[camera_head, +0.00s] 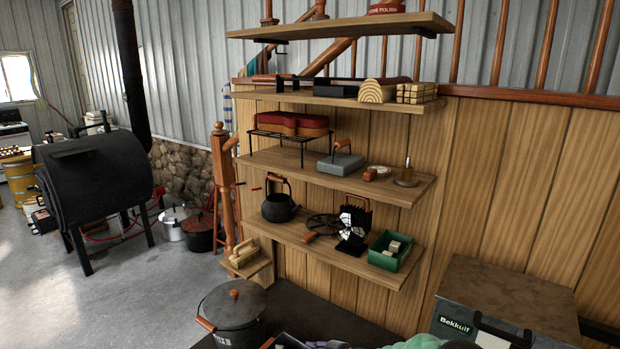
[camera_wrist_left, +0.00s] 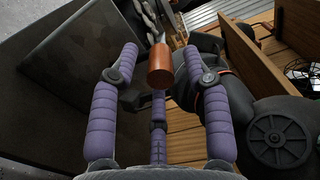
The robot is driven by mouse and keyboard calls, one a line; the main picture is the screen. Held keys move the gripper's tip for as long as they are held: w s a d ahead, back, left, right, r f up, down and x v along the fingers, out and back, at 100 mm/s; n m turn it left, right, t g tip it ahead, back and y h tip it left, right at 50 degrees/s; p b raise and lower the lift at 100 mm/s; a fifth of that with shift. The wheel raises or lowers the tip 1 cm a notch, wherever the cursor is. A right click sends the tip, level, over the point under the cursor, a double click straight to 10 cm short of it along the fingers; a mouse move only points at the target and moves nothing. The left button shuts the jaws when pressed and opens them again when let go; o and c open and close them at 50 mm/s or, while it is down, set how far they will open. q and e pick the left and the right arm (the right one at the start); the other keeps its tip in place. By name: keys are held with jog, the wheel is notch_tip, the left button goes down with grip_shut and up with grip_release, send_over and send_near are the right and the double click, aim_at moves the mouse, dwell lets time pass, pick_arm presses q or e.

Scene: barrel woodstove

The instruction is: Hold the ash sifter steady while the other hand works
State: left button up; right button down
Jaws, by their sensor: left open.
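My left gripper (camera_wrist_left: 159,52) is open in the left wrist view, its purple padded fingers spread. A reddish-brown wooden handle end (camera_wrist_left: 160,68) shows in the gap between the fingertips, apart from both side fingers. It may belong to the ash sifter, but its body cannot be made out. Twisted grey metal (camera_wrist_left: 151,28) shows just beyond the handle. In the head view, a grey object (camera_head: 289,341) is cut off by the bottom edge; I cannot tell whether it is the sifter. My right gripper is not identifiable in either view.
A lidded dark bucket (camera_head: 235,316) stands at the lower left. Wall shelves (camera_head: 345,258) hold a kettle (camera_head: 279,205) and a green box (camera_head: 393,253). A barrel stove (camera_head: 95,175) stands left, a grey box (camera_head: 505,300) right. A dark panel (camera_wrist_left: 75,65) is left of my fingers.

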pick_arm(q)
jog(key=v, duration=1.1)
jog(key=shift+s+d, duration=0.25)
jog(key=shift+d, duration=0.05)
jog(key=shift+c, duration=1.1)
jog(key=shift+w, duration=0.15)
jog(key=shift+w+a, duration=0.1)
jog(key=shift+x, duration=0.8)
jog(key=shift+a, duration=0.2)
jog(key=shift+x, duration=4.85)
